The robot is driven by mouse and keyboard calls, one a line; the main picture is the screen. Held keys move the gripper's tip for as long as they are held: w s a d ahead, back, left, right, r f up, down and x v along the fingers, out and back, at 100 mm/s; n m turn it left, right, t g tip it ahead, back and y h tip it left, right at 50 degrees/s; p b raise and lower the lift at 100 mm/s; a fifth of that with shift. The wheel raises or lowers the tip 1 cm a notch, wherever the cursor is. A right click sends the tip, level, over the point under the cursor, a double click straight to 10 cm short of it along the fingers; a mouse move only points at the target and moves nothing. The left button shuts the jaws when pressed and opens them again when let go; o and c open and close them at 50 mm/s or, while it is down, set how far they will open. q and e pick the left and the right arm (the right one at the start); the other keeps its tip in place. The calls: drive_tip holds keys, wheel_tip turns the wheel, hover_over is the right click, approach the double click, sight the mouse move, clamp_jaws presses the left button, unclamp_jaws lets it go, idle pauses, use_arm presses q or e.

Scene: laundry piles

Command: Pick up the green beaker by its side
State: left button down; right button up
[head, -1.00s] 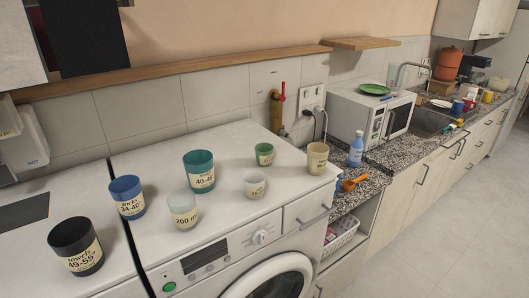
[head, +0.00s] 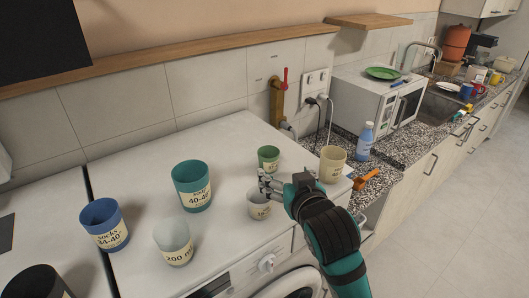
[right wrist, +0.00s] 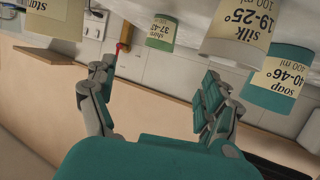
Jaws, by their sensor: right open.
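The green beaker (head: 268,158) is a small cup with a cream label, upright on the white washing machine top (head: 232,150), towards the back. It also shows upside down in the right wrist view (right wrist: 161,30), ahead of the open jaws. My right gripper (head: 284,178) is open and empty, in front of and slightly right of the green beaker, apart from it. In the right wrist view (right wrist: 155,80) its two fingers are spread wide. In the head view the gripper partly covers a small white beaker (head: 258,208). My left gripper is not in view.
A beige beaker (head: 332,163) stands close right of my gripper. A larger teal beaker (head: 192,187), a translucent white one (head: 173,243) and a blue one (head: 104,226) stand to the left. A tap with a red handle (head: 284,85) is on the wall behind.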

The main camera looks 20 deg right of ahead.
sight(267, 151)
drive_tip(key=shift+w+p, duration=0.45)
drive_tip(key=shift+w, duration=0.45)
drive_tip(key=p+x, duration=0.1)
drive_tip(key=x, duration=0.2)
drive_tip(key=shift+w+f, duration=0.15)
drive_tip(key=shift+w, duration=0.15)
drive_tip(key=p+x, duration=0.1)
drive_tip(key=x, duration=0.3)
drive_tip(key=shift+f, duration=0.1)
drive_tip(key=shift+w+f, duration=0.3)
drive_tip(key=shift+w, duration=0.5)
drive_tip(key=shift+w+d+f, duration=0.1)
drive_tip(key=shift+w, duration=0.2)
drive_tip(key=p+x, duration=0.1)
drive_tip(key=x, duration=0.2)
drive_tip(key=shift+w+p, duration=0.2)
drive_tip(key=shift+p, duration=0.1)
drive_tip(key=shift+w+f, duration=0.25)
drive_tip(key=shift+w, duration=0.15)
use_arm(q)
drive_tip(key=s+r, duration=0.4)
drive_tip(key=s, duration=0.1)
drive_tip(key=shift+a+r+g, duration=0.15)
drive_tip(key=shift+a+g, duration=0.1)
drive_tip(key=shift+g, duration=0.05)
